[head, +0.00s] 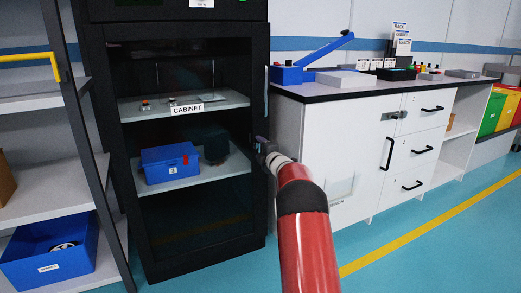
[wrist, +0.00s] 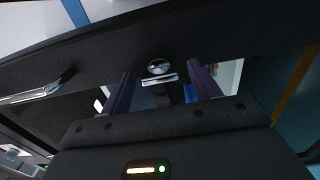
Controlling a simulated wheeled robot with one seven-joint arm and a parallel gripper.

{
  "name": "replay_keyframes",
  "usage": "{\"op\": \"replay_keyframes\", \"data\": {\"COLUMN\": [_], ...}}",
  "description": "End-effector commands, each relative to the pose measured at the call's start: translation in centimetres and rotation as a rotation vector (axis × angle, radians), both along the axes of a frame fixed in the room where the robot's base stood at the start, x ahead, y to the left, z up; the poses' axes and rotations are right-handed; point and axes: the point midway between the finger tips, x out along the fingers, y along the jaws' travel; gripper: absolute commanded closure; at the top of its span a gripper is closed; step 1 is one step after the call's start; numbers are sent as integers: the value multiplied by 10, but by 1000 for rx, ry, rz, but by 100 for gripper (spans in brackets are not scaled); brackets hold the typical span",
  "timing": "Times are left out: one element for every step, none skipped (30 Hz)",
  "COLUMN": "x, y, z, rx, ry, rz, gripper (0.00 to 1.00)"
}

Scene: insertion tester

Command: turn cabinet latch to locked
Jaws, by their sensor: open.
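The black cabinet (head: 258,205) stands left of centre in the head view, with its shelves visible through the front. In the wrist view, its latch (wrist: 158,67) is a round silver knob with a short bright bar below it, on the black door frame (wrist: 100,52). My gripper (head: 262,146) is at the cabinet's right edge, below the vertical door handle (head: 266,92). In the wrist view my gripper (wrist: 160,70) is open, with one dark finger on each side of the latch. I cannot tell whether the fingers touch it. The latch is hidden in the head view.
A white counter (head: 315,130) with drawers stands close to the right of my arm. A grey shelf rack (head: 50,158) stands left of the cabinet. A blue bin (head: 171,162) is on the cabinet's middle shelf. The floor (head: 440,235) at the right is clear.

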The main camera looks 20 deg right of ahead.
Motion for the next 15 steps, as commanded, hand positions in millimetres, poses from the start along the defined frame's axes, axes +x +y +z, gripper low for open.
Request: {"op": "replay_keyframes", "data": {"x": [1, 1, 1, 1, 1, 1, 1, 1, 1, 1, 1, 1, 1, 1, 1], "y": [0, 0, 0, 0, 0, 0, 0, 0, 0, 0, 0, 0, 0, 0, 0], "z": [0, 0, 0, 0, 0, 0, 0, 0, 0, 0, 0, 0, 0, 0, 0], "rx": [0, 0, 0, 0, 0, 0, 0, 0, 0, 0, 0, 0, 0, 0, 0], "ry": [0, 0, 0, 0, 0, 0, 0, 0, 0, 0, 0, 0, 0, 0, 0], "rz": [0, 0, 0, 0, 0, 0, 0, 0, 0, 0, 0, 0, 0, 0, 0], "gripper": [38, 38, 38, 38, 38, 38, 38, 40, 45, 49, 53, 58, 62, 66, 71]}}
